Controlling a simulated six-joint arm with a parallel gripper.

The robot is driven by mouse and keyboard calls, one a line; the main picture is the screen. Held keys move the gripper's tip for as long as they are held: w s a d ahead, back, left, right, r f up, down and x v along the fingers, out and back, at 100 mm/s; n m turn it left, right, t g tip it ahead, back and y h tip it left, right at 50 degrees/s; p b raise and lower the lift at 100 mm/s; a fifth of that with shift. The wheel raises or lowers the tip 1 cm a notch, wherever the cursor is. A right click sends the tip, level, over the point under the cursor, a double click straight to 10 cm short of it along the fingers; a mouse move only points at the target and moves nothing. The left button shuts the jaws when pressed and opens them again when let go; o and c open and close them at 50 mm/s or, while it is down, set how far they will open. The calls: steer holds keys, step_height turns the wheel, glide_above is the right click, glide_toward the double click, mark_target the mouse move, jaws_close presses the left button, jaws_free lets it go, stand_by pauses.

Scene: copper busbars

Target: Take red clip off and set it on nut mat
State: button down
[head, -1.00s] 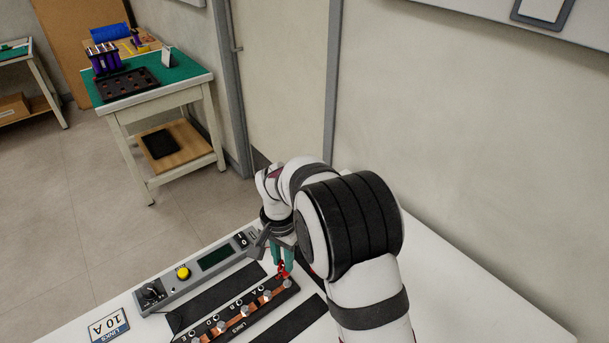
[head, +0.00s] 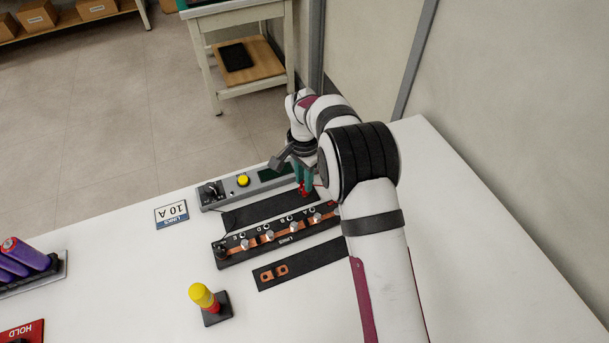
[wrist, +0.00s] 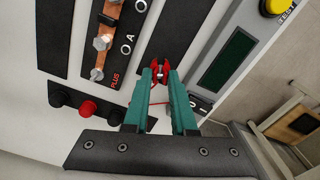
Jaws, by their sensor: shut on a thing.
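My gripper (head: 304,176) has teal fingers, shut on the red clip (head: 304,189). In the wrist view the red clip (wrist: 161,71) sits between the fingertips (wrist: 160,73), clear of the copper busbar (wrist: 103,42). In the head view the clip is at the right end of the black mat (head: 262,211) between the busbar block (head: 232,258) and the grey tester. I cannot tell whether the clip touches this mat. No nuts show on it, and no label tells me whether it is the nut mat. A thin red lead shows by the fingers.
The grey tester (head: 222,200) with a yellow button stands behind the mat. A yellow-topped post (head: 202,296) stands front left. Purple cells (head: 22,258) lie at far left.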

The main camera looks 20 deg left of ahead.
steer(key=shift+f, duration=0.4)
steer(key=shift+f, duration=0.15)
steer(key=c, duration=0.7)
jaws_free()
steer(key=shift+o, duration=0.2)
steer(key=shift+r, duration=3)
